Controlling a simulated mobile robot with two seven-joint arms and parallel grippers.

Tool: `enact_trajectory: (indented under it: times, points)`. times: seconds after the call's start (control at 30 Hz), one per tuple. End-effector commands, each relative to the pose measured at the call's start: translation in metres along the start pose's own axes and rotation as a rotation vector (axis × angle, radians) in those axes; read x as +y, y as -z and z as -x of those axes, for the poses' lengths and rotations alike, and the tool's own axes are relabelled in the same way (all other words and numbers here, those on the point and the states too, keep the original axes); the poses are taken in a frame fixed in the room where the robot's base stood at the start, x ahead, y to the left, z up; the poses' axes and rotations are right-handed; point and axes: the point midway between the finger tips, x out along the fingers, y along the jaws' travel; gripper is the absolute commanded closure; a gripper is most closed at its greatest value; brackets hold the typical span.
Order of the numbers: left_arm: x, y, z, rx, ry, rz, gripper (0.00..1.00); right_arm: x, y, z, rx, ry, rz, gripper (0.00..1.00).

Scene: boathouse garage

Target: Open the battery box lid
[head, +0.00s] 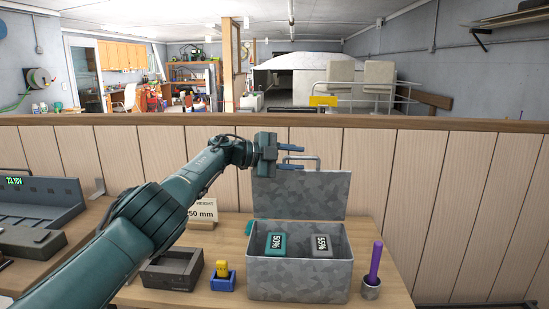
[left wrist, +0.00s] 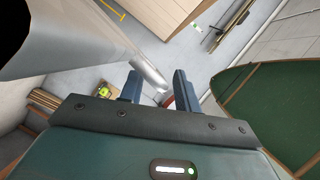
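The grey, mottled metal battery box (head: 300,280) stands on the wooden bench. Its lid (head: 300,196) is up, standing roughly upright at the back of the box, with a metal handle (head: 318,161) at its top edge. Inside lie a teal battery (head: 276,244) marked 50% and a grey battery (head: 321,243) marked 55%. My left gripper (head: 291,158) is at the lid's top edge by the handle, its fingers apart. In the left wrist view the fingers (left wrist: 160,88) are spread, with a grey metal bar between or just beyond them; contact cannot be told. My right gripper is not in view.
Right of the box, a purple stick (head: 375,262) stands in a metal cup (head: 371,289). Left are a blue holder (head: 223,282) with a yellow item, a dark tray (head: 172,270) and a height sign (head: 203,213). A plank wall (head: 400,190) rises behind the lid.

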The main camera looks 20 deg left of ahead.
Motion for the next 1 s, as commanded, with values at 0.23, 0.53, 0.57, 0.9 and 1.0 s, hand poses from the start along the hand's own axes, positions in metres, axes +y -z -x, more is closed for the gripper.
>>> enact_trajectory:
  times: [0.23,0.53,0.57,0.9,1.0]
  points:
    - [0.002,-0.005,0.015,-0.003,0.003,-0.004,0.67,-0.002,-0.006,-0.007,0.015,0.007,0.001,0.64]
    - [0.003,-0.002,0.051,-0.004,0.000,-0.003,0.67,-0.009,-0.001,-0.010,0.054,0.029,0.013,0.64]
    - [0.004,-0.001,0.056,-0.004,-0.001,-0.004,0.67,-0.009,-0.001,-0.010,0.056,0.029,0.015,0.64]
    - [0.002,-0.001,0.119,-0.003,-0.002,0.000,0.67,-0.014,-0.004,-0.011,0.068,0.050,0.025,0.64]
    - [0.002,-0.001,0.127,-0.003,-0.002,0.001,0.67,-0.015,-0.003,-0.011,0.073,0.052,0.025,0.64]
